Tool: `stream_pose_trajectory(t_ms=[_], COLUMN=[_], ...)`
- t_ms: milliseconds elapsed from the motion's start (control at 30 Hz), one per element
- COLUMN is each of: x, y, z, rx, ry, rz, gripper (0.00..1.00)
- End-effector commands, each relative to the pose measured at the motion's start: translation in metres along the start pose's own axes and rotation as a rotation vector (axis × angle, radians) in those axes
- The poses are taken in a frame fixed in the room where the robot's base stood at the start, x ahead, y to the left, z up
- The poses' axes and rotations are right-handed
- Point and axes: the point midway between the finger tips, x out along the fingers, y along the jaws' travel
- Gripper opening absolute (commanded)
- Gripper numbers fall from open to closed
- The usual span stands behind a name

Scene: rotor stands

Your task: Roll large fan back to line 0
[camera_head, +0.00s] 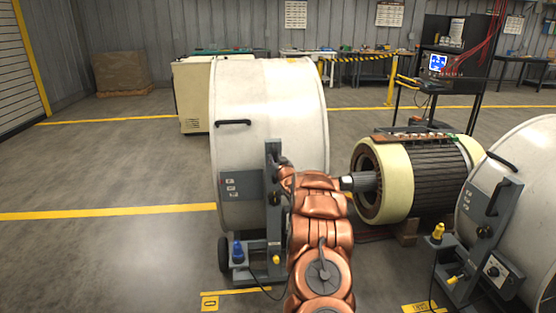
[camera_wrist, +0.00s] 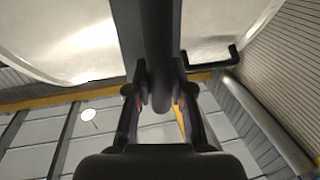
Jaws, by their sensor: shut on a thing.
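The large fan (camera_head: 262,110) is a big white drum on a wheeled grey stand, left of centre in the head view; its white shell also fills the top of the wrist view (camera_wrist: 85,45). My gripper (camera_wrist: 160,98) is shut on the fan's dark upright handle bar (camera_wrist: 157,45), with one finger on each side. In the head view my copper arm hides the gripper and part of the stand. The yellow line (camera_head: 243,291) with a "0" label (camera_head: 209,303) lies on the floor just in front of the fan's stand.
A wound rotor (camera_head: 440,180) lies right of the fan, its shaft pointing at it. A second white fan (camera_head: 515,200) stands at the right, by another labelled floor mark (camera_head: 420,308). A cream cabinet (camera_head: 192,100) stands behind. The floor at left is clear.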

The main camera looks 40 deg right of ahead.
Motion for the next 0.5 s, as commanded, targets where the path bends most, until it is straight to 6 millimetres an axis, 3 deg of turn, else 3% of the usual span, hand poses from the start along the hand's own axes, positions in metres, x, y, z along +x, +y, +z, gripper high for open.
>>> stream_pose_trajectory(t_ms=[200, 233, 433, 500], x=[0.0006, 0.0006, 0.0007, 0.0009], y=[0.0038, 0.0039, 0.0015, 0.0001], z=[-0.0071, -0.0074, -0.0055, -0.0049], rx=[0.0, 0.0, -0.001, -0.001], ry=[0.013, 0.013, 0.01, 0.009], rz=[0.006, 0.006, 0.002, 0.001], gripper=[0.0, 0.25, 0.45, 0.47])
